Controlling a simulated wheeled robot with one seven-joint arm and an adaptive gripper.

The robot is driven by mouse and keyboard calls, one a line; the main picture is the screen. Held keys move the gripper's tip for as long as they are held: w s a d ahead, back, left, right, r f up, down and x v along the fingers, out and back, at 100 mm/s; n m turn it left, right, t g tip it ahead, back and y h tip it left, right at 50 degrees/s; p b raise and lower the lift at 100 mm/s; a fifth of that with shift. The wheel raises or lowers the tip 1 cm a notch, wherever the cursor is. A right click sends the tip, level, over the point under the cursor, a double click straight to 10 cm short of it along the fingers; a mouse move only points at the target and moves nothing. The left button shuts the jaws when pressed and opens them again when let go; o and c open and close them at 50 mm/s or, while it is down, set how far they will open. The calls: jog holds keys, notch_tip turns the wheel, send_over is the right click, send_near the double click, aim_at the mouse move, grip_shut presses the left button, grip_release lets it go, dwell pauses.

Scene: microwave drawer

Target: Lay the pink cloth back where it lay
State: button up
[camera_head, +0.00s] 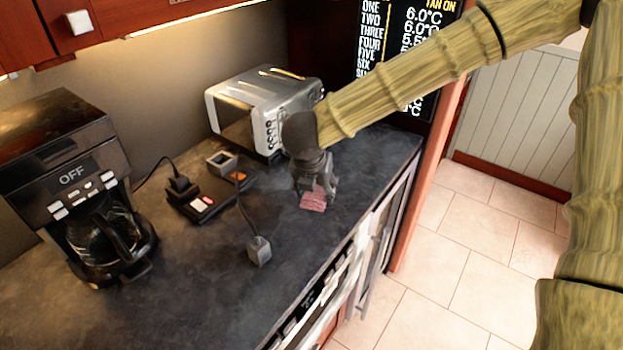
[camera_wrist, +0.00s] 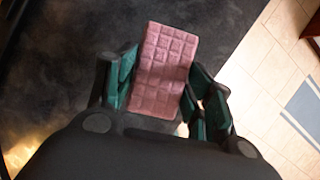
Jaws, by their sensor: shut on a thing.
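The pink cloth (camera_head: 313,201) is a small quilted rectangle at my gripper's tip, above or on the dark countertop near its front edge. In the wrist view the pink cloth (camera_wrist: 164,68) sits between the two green-padded fingers. My gripper (camera_head: 316,188) points down, and in the wrist view my gripper (camera_wrist: 160,88) is shut on the cloth, with a finger at each side. I cannot tell whether the cloth touches the counter.
A toaster (camera_head: 262,105) stands behind my gripper. A black power strip (camera_head: 205,200) with plugs and a loose grey plug (camera_head: 259,250) lie to the left. A coffee maker (camera_head: 75,190) stands far left. The counter (camera_head: 215,300) is clear at the front.

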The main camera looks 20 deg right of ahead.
jog(key=shift+s+r, duration=0.6)
jog(key=shift+s, duration=0.3)
jog(key=shift+w+a+f, duration=0.1)
jog(key=shift+w+f, duration=0.5)
jog(key=shift+w, duration=0.1)
jog(key=shift+w+f, duration=0.15)
jog(key=shift+f, duration=0.15)
jog(key=shift+s+f+b, duration=0.25)
jog(key=shift+s+b, duration=0.15)
jog(key=shift+s, duration=0.05)
jog(key=shift+f, duration=0.3)
jog(key=shift+b+x, duration=0.6)
jog(key=shift+x, duration=0.2)
jog(key=shift+s+a+f+b, duration=0.1)
jog(key=shift+s+f+b, duration=0.1)
jog(key=shift+f+b, duration=0.55)
jog(key=shift+w+f, duration=0.1)
jog(key=shift+f, duration=0.65)
